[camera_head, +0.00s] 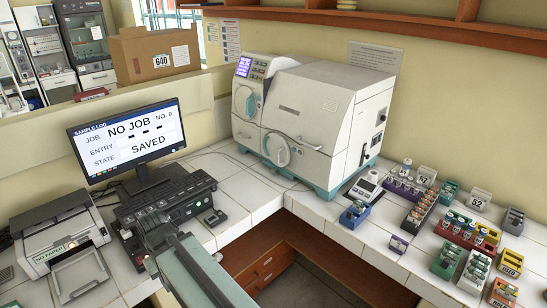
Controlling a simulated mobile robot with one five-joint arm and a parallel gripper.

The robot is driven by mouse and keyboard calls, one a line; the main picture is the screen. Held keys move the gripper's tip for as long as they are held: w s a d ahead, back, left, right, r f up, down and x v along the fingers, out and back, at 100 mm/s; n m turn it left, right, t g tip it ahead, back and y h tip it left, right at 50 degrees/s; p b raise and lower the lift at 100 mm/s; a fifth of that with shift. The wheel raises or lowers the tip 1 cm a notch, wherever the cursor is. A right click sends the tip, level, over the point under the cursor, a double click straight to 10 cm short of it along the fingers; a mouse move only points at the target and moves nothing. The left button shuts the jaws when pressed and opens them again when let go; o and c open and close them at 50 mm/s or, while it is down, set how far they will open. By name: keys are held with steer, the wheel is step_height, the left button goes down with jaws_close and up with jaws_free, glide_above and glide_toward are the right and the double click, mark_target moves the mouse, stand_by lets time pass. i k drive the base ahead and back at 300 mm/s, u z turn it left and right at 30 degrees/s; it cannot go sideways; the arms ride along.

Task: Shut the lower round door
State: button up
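The white incubator (328,90) with teal trim stands in the back corner of the tiled counter. Its upper round door (245,103) is on the left part of the front, below a small lit display. The lower round door (276,150) is a pale disc with a handle, low on the front. From this distance I cannot tell whether the lower door is fully shut or slightly ajar. My arm reaches in from the bottom edge, well apart from the incubator. I cannot make out my gripper's fingers in this view.
A monitor (127,139) reads "NO JOB" and "SAVED". A dark keypad unit (165,205) and a printer (60,235) stand at the left. A small scale (366,186) and several vial racks (468,228) cover the right counter. Counter in front of the incubator is mostly bare.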

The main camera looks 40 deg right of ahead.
mark_target(275, 146)
steer(key=i, duration=1)
steer(key=u, duration=0.05)
